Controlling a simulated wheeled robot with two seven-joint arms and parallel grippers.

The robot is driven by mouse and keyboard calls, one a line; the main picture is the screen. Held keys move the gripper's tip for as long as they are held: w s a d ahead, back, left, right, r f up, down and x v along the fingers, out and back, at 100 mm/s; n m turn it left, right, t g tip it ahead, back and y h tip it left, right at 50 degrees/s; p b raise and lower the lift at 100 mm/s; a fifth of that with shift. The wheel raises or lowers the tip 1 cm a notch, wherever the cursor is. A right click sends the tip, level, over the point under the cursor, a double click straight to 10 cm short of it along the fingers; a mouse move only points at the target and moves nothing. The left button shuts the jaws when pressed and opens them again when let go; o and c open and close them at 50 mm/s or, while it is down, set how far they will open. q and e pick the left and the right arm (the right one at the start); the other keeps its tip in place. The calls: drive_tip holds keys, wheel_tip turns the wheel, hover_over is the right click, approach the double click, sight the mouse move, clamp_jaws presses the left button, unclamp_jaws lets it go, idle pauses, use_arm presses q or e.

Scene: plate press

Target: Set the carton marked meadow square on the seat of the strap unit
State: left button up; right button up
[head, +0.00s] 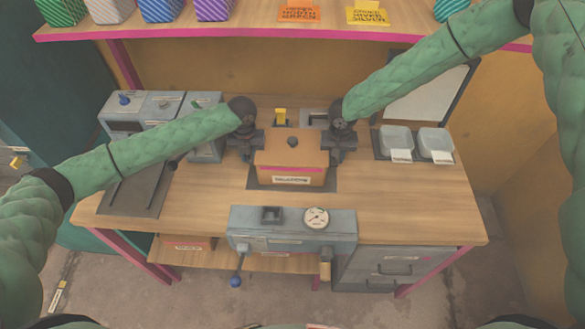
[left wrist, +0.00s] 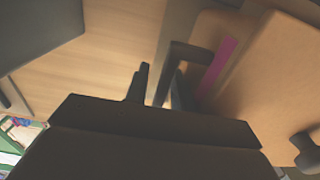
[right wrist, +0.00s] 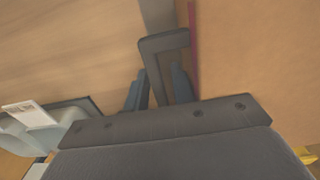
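An orange-brown carton (head: 291,160) with a pink stripe, a dark top knob and a white label stands mid-table over a dark pad (head: 322,184). Its label is too small to read surely as meadow. My left gripper (head: 246,144) is at its left handle; in the left wrist view the fingers (left wrist: 160,85) stand either side of the dark handle bar (left wrist: 188,48), with a slight gap. My right gripper (head: 338,146) is at the right handle; its fingers (right wrist: 158,88) straddle that bar (right wrist: 164,42). I cannot tell which station is the strap unit.
A grey unit with a gauge (head: 317,217) stands at the front edge. Grey machines (head: 160,105) with a dark plate (head: 135,187) are at the left. Two pale trays (head: 396,140) sit at the right. A shelf (head: 250,30) with patterned boxes runs behind. Table right of the carton is clear.

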use_arm(q)
drive_tip(key=r, duration=0.8)
drive_tip(key=shift+d, duration=0.2)
use_arm(e)
drive_tip(key=shift+a, duration=0.15)
drive_tip(key=shift+r, duration=0.25)
use_arm(q)
drive_tip(key=shift+a, duration=0.1)
use_arm(e)
wheel_tip(320, 180, up, 11)
drive_tip(key=shift+r, duration=0.3)
use_arm(q)
drive_tip(key=shift+a+f, duration=0.1)
drive_tip(key=shift+f, duration=0.05)
